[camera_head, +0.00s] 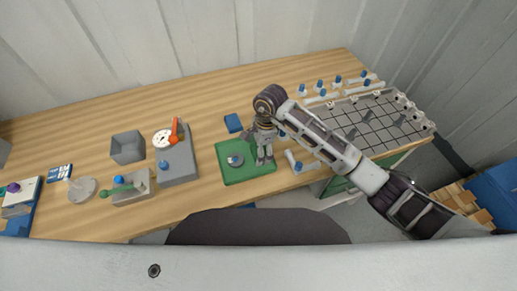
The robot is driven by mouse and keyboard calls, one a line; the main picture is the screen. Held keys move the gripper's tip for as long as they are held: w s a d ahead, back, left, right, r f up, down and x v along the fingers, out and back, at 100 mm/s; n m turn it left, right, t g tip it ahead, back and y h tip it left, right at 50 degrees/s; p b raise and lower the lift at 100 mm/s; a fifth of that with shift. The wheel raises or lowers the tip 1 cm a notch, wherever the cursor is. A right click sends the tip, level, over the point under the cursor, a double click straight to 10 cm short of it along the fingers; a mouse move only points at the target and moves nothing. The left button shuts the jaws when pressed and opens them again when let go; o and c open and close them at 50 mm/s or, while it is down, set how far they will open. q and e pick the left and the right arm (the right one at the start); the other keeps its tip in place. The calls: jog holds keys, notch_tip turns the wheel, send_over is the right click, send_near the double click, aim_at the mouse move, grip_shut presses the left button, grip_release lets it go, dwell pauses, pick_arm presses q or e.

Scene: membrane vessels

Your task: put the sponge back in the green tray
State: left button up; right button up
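The green tray (235,177) lies on the wooden table near its front edge, with a small round grey object (235,159) in it. A small blue block (233,122), which looks like the sponge, lies flat on the table just behind the tray. My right gripper (265,160) points down over the right part of the tray. Its two fingers look spread, with nothing visible between them. The arm hides part of the tray's back right side. My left gripper is not in view.
A grey block with a white dial and red handle (175,133) stands left of the tray, beside an open grey box (127,147). The table behind the blue block is clear.

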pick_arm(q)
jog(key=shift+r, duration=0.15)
pick_arm(e)
jog(key=shift+r, duration=0.15)
jog(key=r, duration=0.3)
jog(key=d+r+b, duration=0.1)
jog(key=r, duration=0.5)
jog(key=shift+w+d+r+b, duration=0.2)
jog(key=shift+w+r+b, duration=0.05)
jog(key=shift+r+b, duration=0.1)
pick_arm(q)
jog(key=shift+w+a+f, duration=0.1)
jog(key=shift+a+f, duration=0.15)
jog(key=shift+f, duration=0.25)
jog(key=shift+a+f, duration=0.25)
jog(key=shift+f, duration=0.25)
pick_arm(e)
notch_tip(320, 180, up, 2)
jog(key=shift+d+r, duration=0.1)
jog(key=shift+d, duration=0.05)
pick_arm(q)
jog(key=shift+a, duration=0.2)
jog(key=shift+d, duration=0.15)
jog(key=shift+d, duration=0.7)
